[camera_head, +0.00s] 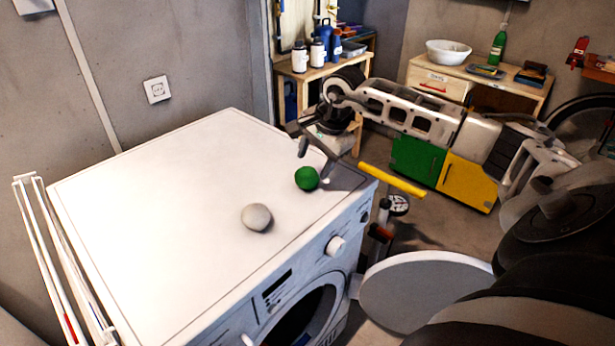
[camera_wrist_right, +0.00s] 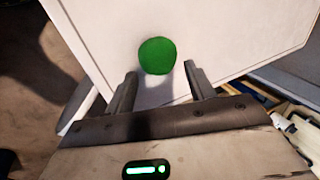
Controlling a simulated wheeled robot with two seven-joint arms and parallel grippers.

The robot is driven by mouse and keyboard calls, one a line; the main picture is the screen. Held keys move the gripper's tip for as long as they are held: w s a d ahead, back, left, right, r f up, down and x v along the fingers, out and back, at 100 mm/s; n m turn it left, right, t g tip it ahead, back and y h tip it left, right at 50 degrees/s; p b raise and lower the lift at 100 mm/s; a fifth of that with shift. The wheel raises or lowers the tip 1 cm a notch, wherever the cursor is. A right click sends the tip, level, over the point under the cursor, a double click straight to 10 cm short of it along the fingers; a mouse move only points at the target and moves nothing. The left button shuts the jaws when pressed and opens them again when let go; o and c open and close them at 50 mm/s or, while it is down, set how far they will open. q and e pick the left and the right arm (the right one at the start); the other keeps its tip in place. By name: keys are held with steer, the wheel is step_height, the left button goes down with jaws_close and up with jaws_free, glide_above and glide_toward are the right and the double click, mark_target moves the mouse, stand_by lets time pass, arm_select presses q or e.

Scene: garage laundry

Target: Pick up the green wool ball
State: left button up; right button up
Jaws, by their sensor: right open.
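The green wool ball (camera_head: 307,178) rests on top of the white washing machine (camera_head: 150,210), near its right edge. My right gripper (camera_head: 318,152) is just behind and above the ball, with its fingers pointing toward it. In the right wrist view the green ball (camera_wrist_right: 157,56) lies ahead of the open fingers of my right gripper (camera_wrist_right: 160,82), centred in the gap between them. Nothing is between the fingertips. A grey-white ball (camera_head: 257,217) lies on the machine to the left and front of the green one. My left gripper is not in view.
A white drying rack (camera_head: 55,250) stands against the machine's left side. A wooden shelf with bottles (camera_head: 318,52) and a cabinet with a white bowl (camera_head: 447,52) stand at the back. The left part of the machine top is clear.

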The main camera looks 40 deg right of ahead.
mark_target(310, 171)
steer(key=p+x, duration=0.1)
steer(key=x, duration=0.3)
steer(key=shift+a+f, duration=0.1)
steer(key=shift+f, duration=0.2)
steer(key=c, duration=0.7)
steer(key=shift+c, duration=0.2)
steer(key=shift+r, duration=0.15)
